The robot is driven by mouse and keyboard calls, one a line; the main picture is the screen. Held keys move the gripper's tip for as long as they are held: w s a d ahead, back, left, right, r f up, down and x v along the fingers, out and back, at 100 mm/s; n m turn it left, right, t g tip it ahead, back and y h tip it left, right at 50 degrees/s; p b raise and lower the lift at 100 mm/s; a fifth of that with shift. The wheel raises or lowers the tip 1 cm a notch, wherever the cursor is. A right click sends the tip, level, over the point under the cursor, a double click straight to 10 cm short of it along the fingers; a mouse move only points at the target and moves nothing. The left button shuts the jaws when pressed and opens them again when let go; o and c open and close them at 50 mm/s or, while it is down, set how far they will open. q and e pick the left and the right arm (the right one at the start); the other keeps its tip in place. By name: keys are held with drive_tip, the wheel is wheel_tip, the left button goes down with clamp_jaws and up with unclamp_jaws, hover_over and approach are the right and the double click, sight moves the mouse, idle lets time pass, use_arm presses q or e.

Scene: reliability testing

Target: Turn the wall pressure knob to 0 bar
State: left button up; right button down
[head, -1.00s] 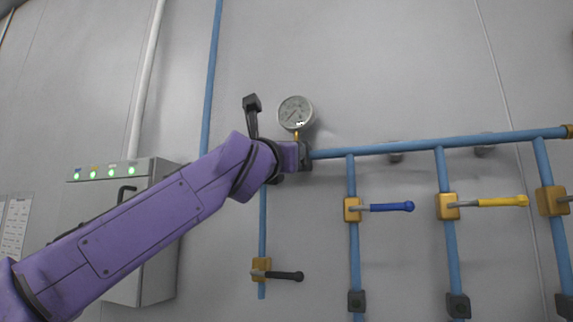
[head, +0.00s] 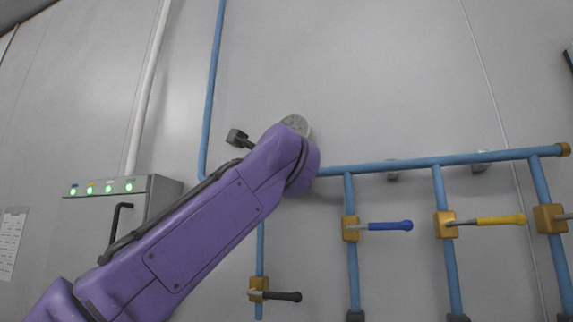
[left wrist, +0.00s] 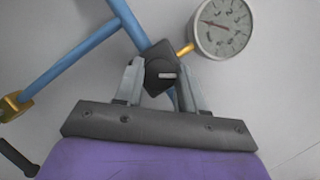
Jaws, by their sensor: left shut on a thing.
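The dark pressure knob (left wrist: 160,68) sits on the blue pipe in the left wrist view, with a pale mark on its face. My left gripper (left wrist: 163,82) has its two grey fingers on either side of the knob and is shut on it. The round white pressure gauge (left wrist: 222,28) stands beside the knob on a brass fitting; its dial figures are too small to read surely. In the head view the gauge (head: 297,124) is partly hidden behind my purple left arm, which also hides the knob and the gripper. My right gripper is not in view.
Blue pipes (head: 430,162) run along the grey wall, with blue (head: 390,226), yellow (head: 500,220) and black (head: 282,296) valve handles. A grey cabinet (head: 165,190) with green lights stands at the left.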

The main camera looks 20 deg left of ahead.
use_arm(q)
drive_tip(key=shift+d+r+n+g+y+p, duration=0.1)
drive_tip(key=shift+n+g+p, duration=0.4)
drive_tip(key=shift+n, duration=0.65)
drive_tip(key=shift+a+n+g+y+p, duration=0.1)
drive_tip(key=shift+n+g+p, duration=0.35)
drive_tip(key=shift+n, duration=0.75)
drive_tip(key=shift+d+r+n+g+y+p, duration=0.1)
drive_tip(key=shift+n+g+p, duration=0.15)
drive_tip(key=shift+n+p, duration=0.7)
drive_tip(key=shift+f+n, duration=0.1)
drive_tip(key=shift+n, duration=0.3)
drive_tip(key=o, duration=1.1)
drive_tip(key=shift+w, duration=0.1)
drive_tip(key=shift+c, duration=0.2)
drive_tip(key=b+v, duration=0.5)
drive_tip(key=v, duration=0.5)
drive_tip(key=shift+s+d, duration=0.15)
drive_tip(key=shift+s, duration=0.1)
